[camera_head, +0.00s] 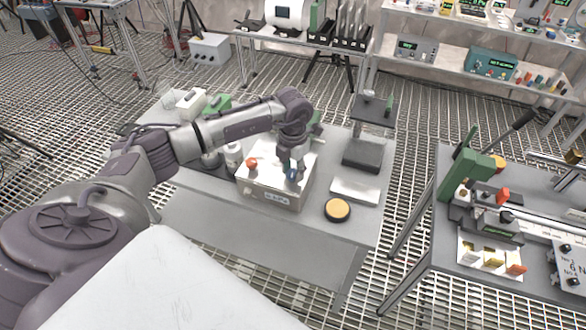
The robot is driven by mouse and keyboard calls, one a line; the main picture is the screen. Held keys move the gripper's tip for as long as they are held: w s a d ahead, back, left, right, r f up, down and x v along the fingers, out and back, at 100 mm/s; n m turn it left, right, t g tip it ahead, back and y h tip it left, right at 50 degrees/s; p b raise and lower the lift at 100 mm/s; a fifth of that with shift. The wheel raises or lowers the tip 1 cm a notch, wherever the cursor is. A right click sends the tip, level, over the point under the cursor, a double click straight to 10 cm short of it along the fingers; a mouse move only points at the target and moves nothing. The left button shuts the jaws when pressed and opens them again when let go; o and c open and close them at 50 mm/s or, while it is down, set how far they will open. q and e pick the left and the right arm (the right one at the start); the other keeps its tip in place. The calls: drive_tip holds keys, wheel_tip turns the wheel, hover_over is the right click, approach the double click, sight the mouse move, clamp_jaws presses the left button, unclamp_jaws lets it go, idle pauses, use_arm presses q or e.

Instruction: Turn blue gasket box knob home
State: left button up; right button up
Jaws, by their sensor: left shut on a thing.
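The gasket box (269,196) is a pale metal box with a label on its front. It sits on the grey table (270,235) in the middle of the head view. A blue knob (292,175) shows on the right part of its top. My left gripper (291,168) comes down from above and is shut on the blue knob, hiding much of it. An orange knob (252,163) stands on the left part of the box top. The marking around the blue knob is too small to read. My right gripper is not in view.
A black round pad with a yellow-orange top (337,209) lies right of the box. The table's front strip is clear. Another bench (450,250) stands at right.

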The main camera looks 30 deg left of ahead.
use_arm(q)
drive_tip(key=m+b, duration=0.2)
drive_tip(key=shift+f+b, duration=0.15)
drive_tip(key=shift+b, duration=0.15)
drive_tip(key=m+b, duration=0.2)
drive_tip(key=shift+m, duration=0.4)
drive_tip(key=m+b, duration=0.4)
drive_tip(key=shift+d, duration=0.1)
drive_tip(key=shift+r+m+b, duration=0.2)
drive_tip(key=shift+m+b, duration=0.65)
drive_tip(key=shift+m, duration=0.75)
drive_tip(key=o, duration=1.2)
drive_tip(key=shift+c, duration=0.2)
